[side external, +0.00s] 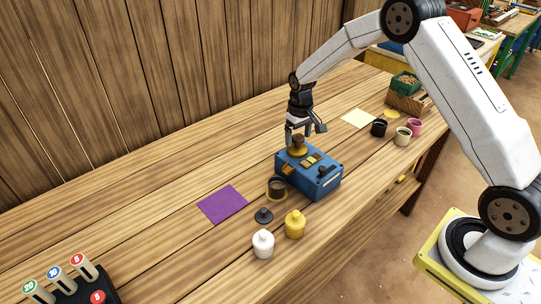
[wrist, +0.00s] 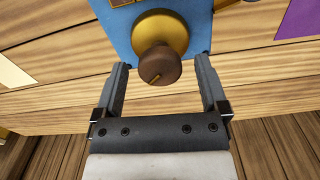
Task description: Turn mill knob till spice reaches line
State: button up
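The mill is a blue box (side external: 322,182) on the wooden table, with brass-coloured fittings on top. Its brown wooden knob (side external: 298,141) sits on a brass base at the box's back left. In the wrist view the knob (wrist: 160,66) stands on a round brass base, with a light mark on its top. My gripper (side external: 304,130) is at the knob; in the wrist view its fingers (wrist: 162,72) are apart on either side, with gaps to the knob. A dark cup with a yellow rim (side external: 277,189) stands beside the box. Its contents and any fill line cannot be made out.
A yellow jar (side external: 295,224), a white jar (side external: 263,243) and a dark lid-like piece (side external: 264,215) stand in front. A purple sheet (side external: 222,204) lies left. Several cups, including a black one (side external: 379,128), stand right. Numbered weights (side external: 66,280) stand at the lower left.

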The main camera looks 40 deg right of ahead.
aim_at(298, 138)
jog(key=shift+r, duration=3.9)
jog(key=shift+s+a, duration=0.1)
jog(key=shift+s, duration=0.05)
jog(key=s+a+t, duration=0.1)
jog(key=s+a, duration=0.3)
jog(key=s, duration=0.7)
jog(key=s+a+r+n+t, duration=0.1)
jog(key=s+a, duration=0.3)
jog(key=s, duration=0.8)
jog(key=shift+a+t, duration=0.15)
jog(key=shift+t, duration=0.15)
